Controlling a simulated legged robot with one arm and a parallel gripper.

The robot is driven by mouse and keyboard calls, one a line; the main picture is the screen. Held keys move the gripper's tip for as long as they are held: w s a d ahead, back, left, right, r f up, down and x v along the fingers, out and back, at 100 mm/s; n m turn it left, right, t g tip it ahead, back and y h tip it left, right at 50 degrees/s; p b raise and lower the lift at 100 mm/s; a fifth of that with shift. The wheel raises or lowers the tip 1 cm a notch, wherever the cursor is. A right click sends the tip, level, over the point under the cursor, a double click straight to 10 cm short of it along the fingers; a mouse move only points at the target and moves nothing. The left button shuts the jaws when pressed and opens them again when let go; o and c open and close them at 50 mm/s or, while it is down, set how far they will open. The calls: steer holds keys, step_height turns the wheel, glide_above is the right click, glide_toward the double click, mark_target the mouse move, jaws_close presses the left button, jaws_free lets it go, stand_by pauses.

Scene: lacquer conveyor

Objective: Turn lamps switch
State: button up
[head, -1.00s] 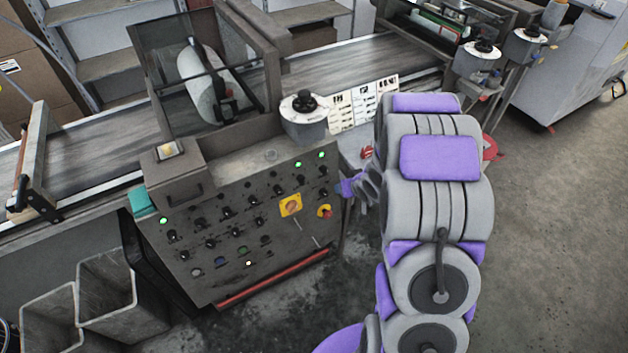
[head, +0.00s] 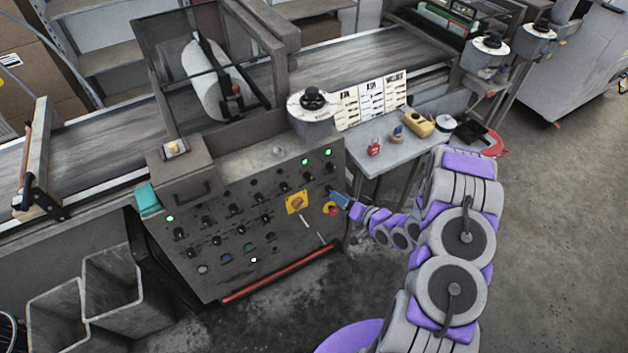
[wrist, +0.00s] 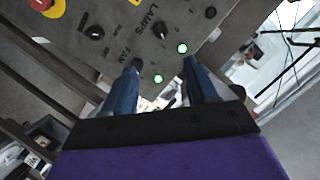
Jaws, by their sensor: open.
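The lamps switch (wrist: 160,31) is a small black rotary knob beside the printed word LAMPS on the grey control panel (wrist: 115,12), seen in the wrist view. The panel also shows in the head view (head: 215,270), but its labels are too small to read there. My gripper (wrist: 162,62) is open, its two blue fingers apart with nothing between them. The lamps switch lies just beyond the fingertips in the picture; contact cannot be told. Another black knob, near the word FAN, sits right at the left fingertip. In the head view my gripper (head: 340,199) is at the panel's right edge.
Two green lights, one of them here (wrist: 183,48), glow near the fingers. A small table (head: 390,157) with padlocks stands right of the panel.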

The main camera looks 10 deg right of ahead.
mark_target(309, 177)
steer(key=b+x, duration=0.3)
steer(key=x, duration=1.3)
steer(key=shift+s+f, duration=0.1)
steer(key=shift+d, duration=0.1)
steer(key=c, duration=1)
steer(key=shift+c, duration=0.2)
steer(key=shift+n+p, duration=0.3)
steer(key=shift+a+n+h+p, duration=0.15)
steer(key=shift+n+h, duration=0.35)
steer(key=shift+n, duration=1.1)
steer(key=shift+n+h+p, duration=0.2)
steer(key=shift+n+h, duration=0.3)
steer(key=shift+n, duration=1.1)
steer(key=shift+a+n+h+p, duration=0.15)
steer(key=shift+n+h, duration=0.35)
steer(key=shift+n, duration=1.1)
steer(key=shift+d, duration=0.1)
